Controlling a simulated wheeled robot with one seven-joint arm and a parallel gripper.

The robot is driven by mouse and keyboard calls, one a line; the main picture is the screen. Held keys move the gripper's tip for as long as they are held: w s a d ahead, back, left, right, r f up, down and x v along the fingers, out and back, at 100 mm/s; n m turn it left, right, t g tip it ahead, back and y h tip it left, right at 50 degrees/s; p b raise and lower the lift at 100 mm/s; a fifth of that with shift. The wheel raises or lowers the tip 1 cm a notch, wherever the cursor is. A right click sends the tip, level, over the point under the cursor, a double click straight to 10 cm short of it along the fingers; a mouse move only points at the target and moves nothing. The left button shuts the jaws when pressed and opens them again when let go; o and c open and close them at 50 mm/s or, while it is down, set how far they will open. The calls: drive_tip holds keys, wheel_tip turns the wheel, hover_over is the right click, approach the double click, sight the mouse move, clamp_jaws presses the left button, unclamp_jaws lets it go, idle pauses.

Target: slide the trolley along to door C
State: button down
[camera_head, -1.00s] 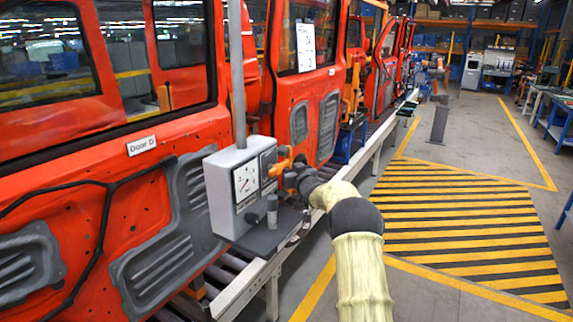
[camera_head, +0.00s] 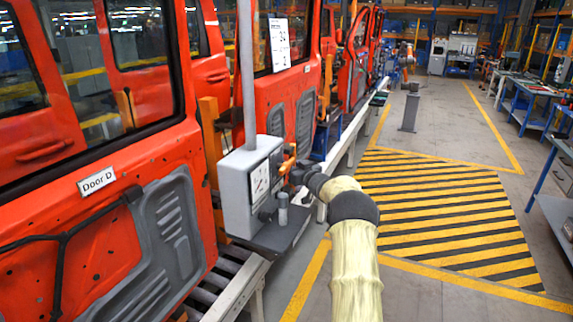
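The trolley (camera_head: 272,238) is a dark flat base on the rail, carrying a grey box (camera_head: 238,200) with a dial and a tall grey post (camera_head: 246,75). It stands just past the right edge of the red door labelled Door D (camera_head: 98,182), beside the gap before the following red door (camera_head: 290,115). No label reading door C shows. My gripper (camera_head: 290,166), with orange parts, is at the right side of the grey box. Its fingers are mostly hidden, so I cannot tell whether they hold anything.
The roller conveyor (camera_head: 215,285) with its pale side rail (camera_head: 238,292) runs along the doors into the distance. A yellow-and-black striped floor area (camera_head: 440,210) lies right of my arm. A grey post (camera_head: 410,110) stands beyond it. Blue workbenches (camera_head: 530,105) line the right side.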

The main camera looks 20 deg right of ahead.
drive_tip(key=shift+w, duration=0.3)
drive_tip(key=shift+d, duration=0.25)
drive_tip(key=c, duration=1.3)
unclamp_jaws()
drive_tip(key=shift+w+a, duration=0.15)
drive_tip(key=shift+a, duration=0.1)
drive_tip(key=shift+s+d, duration=0.25)
drive_tip(key=shift+d, duration=0.15)
drive_tip(key=shift+s+a+f, duration=0.1)
drive_tip(key=shift+a, duration=0.1)
drive_tip(key=shift+s+b, duration=0.35)
drive_tip(key=shift+b, duration=0.1)
drive_tip(key=s+b, duration=0.2)
drive_tip(key=s, duration=0.3)
drive_tip(key=s+d+b, duration=0.1)
drive_tip(key=s+b, duration=0.1)
drive_tip(key=s, duration=0.4)
drive_tip(key=s+d+b, duration=0.1)
drive_tip(key=s+b, duration=0.2)
drive_tip(key=s, duration=0.2)
drive_tip(key=shift+s+d, duration=0.15)
drive_tip(key=shift+d, duration=0.05)
